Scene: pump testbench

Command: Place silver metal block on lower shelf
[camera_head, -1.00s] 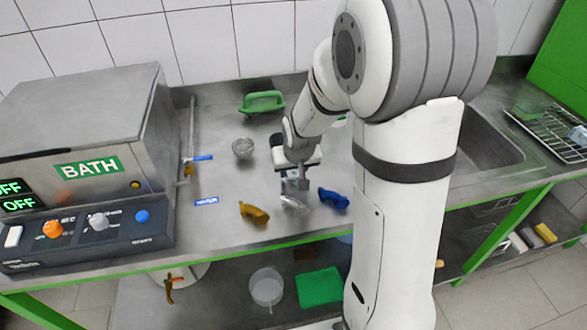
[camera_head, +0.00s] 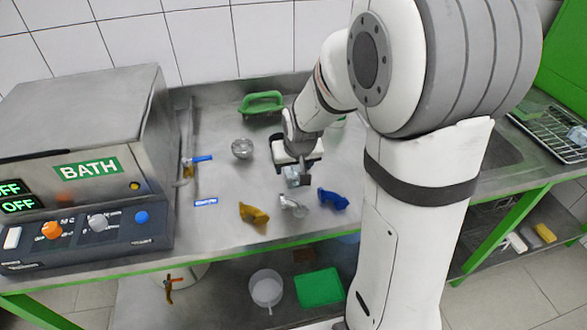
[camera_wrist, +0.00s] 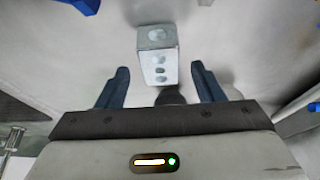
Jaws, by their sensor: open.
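The silver metal block (camera_wrist: 157,55) stands on the steel bench top in the wrist view, a pale box with several round holes in its near face. My gripper (camera_wrist: 161,85) is open, with one dark finger on each side of the block's near end and gaps visible on both sides. In the head view the block (camera_head: 292,179) is partly hidden under my gripper (camera_head: 301,176). The lower shelf (camera_head: 215,302) is a grey surface below the bench, partly covered by my arm.
Yellow (camera_head: 252,213), silver (camera_head: 293,206) and blue (camera_head: 333,199) pipe fittings lie in front of the block. The bath unit (camera_head: 85,160) stands left. A white bucket (camera_head: 266,288) and green box (camera_head: 320,287) occupy the shelf.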

